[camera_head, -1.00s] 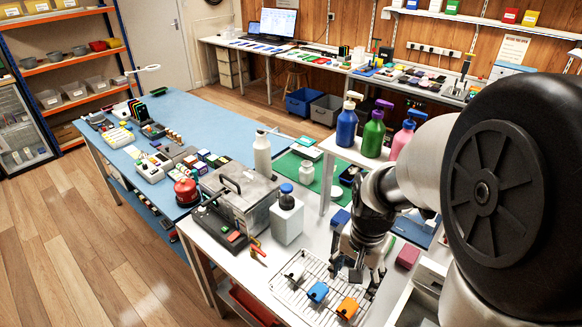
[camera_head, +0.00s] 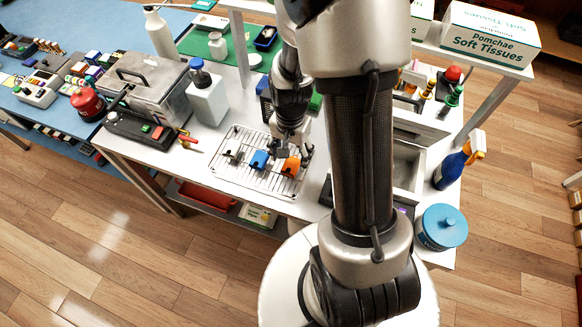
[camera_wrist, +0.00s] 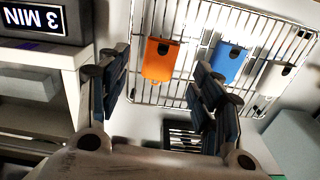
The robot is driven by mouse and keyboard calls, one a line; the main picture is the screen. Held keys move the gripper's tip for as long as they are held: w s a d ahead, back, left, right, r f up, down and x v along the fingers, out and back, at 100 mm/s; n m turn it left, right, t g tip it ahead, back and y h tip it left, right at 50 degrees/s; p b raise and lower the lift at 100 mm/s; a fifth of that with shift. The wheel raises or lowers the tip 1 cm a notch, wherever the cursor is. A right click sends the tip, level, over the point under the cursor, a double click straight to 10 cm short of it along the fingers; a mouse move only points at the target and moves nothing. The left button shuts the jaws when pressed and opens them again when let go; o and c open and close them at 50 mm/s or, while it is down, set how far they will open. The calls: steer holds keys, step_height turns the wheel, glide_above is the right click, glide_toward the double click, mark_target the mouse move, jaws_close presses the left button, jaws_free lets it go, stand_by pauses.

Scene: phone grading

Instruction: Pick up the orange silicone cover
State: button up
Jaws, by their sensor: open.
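The orange silicone cover (camera_head: 291,166) lies on a wire rack (camera_head: 237,181) on the white table, at the right end of a row of covers. In the wrist view the orange cover (camera_wrist: 161,60) is ahead of my fingers and between their lines, nearer the left finger. My gripper (camera_head: 291,148) is at the back right of the rack, just behind the orange cover. In the wrist view my gripper (camera_wrist: 160,85) is open, with nothing between its fingers. A blue cover (camera_head: 259,160) and a white cover (camera_head: 232,149) lie to the left on the same rack.
A white bottle with a blue cap (camera_head: 207,98) stands behind the rack's left side. A grey metal box (camera_head: 147,88) is farther left. An open drawer unit (camera_head: 408,166) stands right of the rack. A blue lidded tub (camera_head: 441,227) is at the right.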

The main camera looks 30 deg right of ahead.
mark_target(290, 166)
step_height(290, 166, down, 5)
steer(key=b, duration=0.2)
steer(key=shift+f+b, duration=0.2)
steer(key=shift+b, duration=0.1)
steer(key=shift+r, duration=0.1)
steer(key=c, duration=1)
steer(key=shift+r, duration=0.1)
